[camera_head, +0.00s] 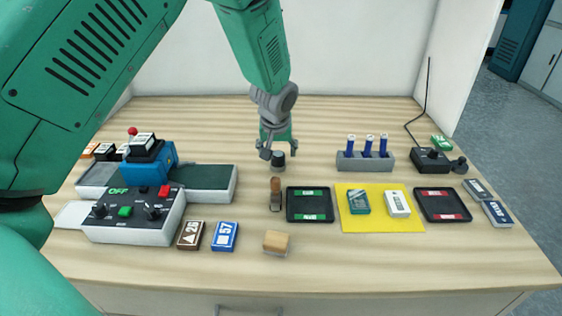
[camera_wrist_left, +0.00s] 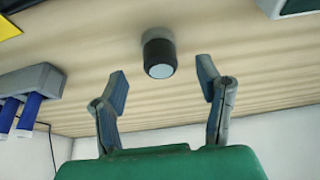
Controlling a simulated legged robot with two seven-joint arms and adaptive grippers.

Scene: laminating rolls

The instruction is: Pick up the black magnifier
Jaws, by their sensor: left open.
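The black magnifier (camera_head: 278,160), a short dark cylinder, stands on the wooden table near the middle, towards the back. In the left wrist view the magnifier (camera_wrist_left: 159,54) shows its pale round top and dark ribbed side. My left gripper (camera_head: 277,149) is just above and behind it. In the left wrist view the fingers of the left gripper (camera_wrist_left: 163,82) are spread and empty, with the magnifier beyond the gap between their tips. No contact shows. My right gripper is not in view.
Table behind the magnifier is clear.

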